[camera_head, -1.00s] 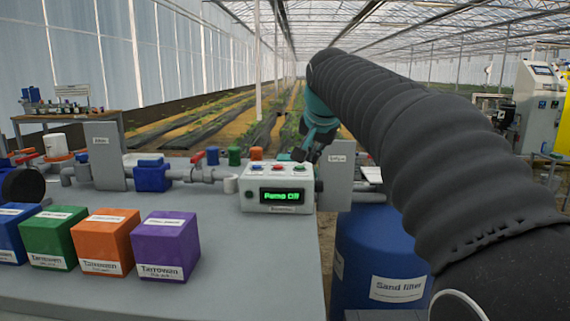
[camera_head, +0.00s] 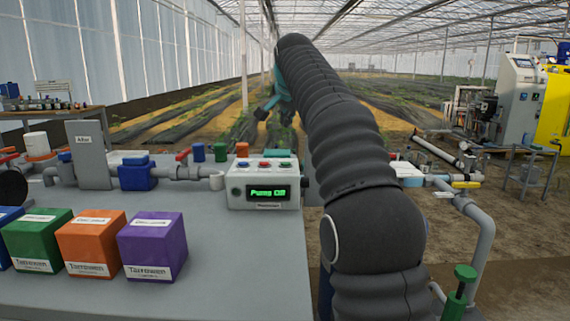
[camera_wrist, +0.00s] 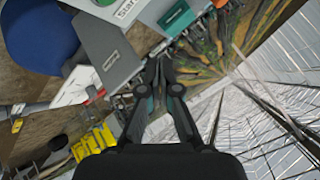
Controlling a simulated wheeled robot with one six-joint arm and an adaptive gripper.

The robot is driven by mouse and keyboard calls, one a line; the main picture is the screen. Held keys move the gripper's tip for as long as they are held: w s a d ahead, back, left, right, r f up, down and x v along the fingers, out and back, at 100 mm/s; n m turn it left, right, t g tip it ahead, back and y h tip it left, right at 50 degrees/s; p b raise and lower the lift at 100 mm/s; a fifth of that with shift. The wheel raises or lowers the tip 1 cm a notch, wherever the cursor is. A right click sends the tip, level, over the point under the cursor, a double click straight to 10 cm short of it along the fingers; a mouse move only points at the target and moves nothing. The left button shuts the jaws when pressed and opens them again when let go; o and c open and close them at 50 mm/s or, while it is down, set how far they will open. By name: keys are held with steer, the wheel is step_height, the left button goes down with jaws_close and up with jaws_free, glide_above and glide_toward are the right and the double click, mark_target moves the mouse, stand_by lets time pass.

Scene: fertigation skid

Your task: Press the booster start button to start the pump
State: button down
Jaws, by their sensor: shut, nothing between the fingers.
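The pump control box (camera_head: 264,190) stands at the right end of the grey bench. Its green display (camera_head: 268,193) appears to read "Pump On". A blue button (camera_head: 243,164), a red button (camera_head: 264,164) and a green button (camera_head: 285,165) sit in a row on its sloped top. My gripper (camera_head: 274,113) is raised above and behind the box, apart from the buttons. In the wrist view, my gripper (camera_wrist: 160,64) is shut and empty. There, part of a green button (camera_wrist: 104,2) and a label reading "Start" (camera_wrist: 125,10) show at the top edge.
Purple (camera_head: 152,245), orange (camera_head: 92,243) and green (camera_head: 37,240) boxes stand on the bench's front left. Grey pipework with a blue valve body (camera_head: 137,177) runs behind. A pipe (camera_head: 478,235) rises at the right. Air around my gripper is clear.

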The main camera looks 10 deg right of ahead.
mark_target(287, 163)
steer(key=shift+f+b, duration=2.7)
steer(key=shift+f, duration=1.65)
steer(key=shift+f, duration=0.4)
steer(key=shift+f+b, duration=0.4)
steer(key=shift+f, duration=0.05)
steer(key=shift+r, duration=0.15)
steer(key=shift+r+p, duration=0.7)
steer(key=shift+p, duration=0.2)
step_height(287, 163, up, 5)
steer(key=p, duration=0.4)
